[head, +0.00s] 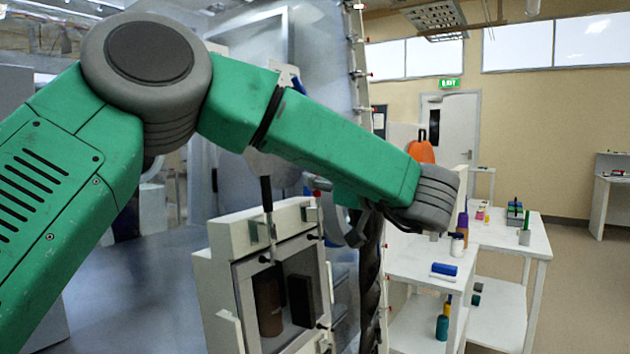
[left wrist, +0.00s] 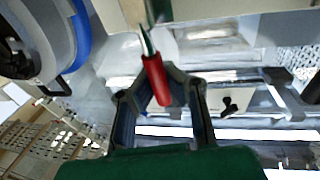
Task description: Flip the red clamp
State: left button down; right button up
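The red clamp shows in the left wrist view as a red handle (left wrist: 155,78) with a thin pale metal end, tilted, its near end between the fingers. My left gripper (left wrist: 159,72) has its two dark fingers bent inward, one on each side of the handle, and appears shut on it. In the head view my green left arm crosses from the left, and its forearm hides most of the left gripper. A small red spot (head: 317,193) shows just below the forearm near the white hatch frame; I cannot tell if it is this handle. My right gripper is not in view.
A white framed hatch (head: 222,262) with a black-handled clamp (head: 267,193) stands below my forearm. A tall panel with small red-tipped fasteners rises behind it. At the right, a white table (head: 497,235) carries bottles and a blue cylinder (head: 444,269). Floor at the far right is clear.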

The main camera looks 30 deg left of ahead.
pick_arm(q)
jog(key=shift+d, duration=0.15)
jog(key=shift+d+m+y+p, duration=0.3)
jog(key=shift+d+y, duration=0.05)
jog(key=shift+y, duration=0.35)
jog(key=shift+d+t+y, duration=0.35)
jog(key=shift+t+y, duration=0.05)
jog(key=shift+y, duration=0.2)
jog(key=shift+s+d+f+m+t+y+b, duration=0.1)
jog(key=shift+d+f+m+t+y+b, duration=0.25)
jog(key=shift+d+t+y, duration=0.35)
jog(key=shift+d+f+m+t+y+b, duration=0.25)
jog(key=shift+m+t+y+b, duration=0.2)
jog(key=shift+y, duration=0.55)
jog(key=c, duration=1.6)
grip_release()
jog(key=shift+d, duration=0.1)
jog(key=shift+o, duration=0.2)
jog(key=shift+d+r, duration=0.1)
jog(key=shift+r, duration=0.05)
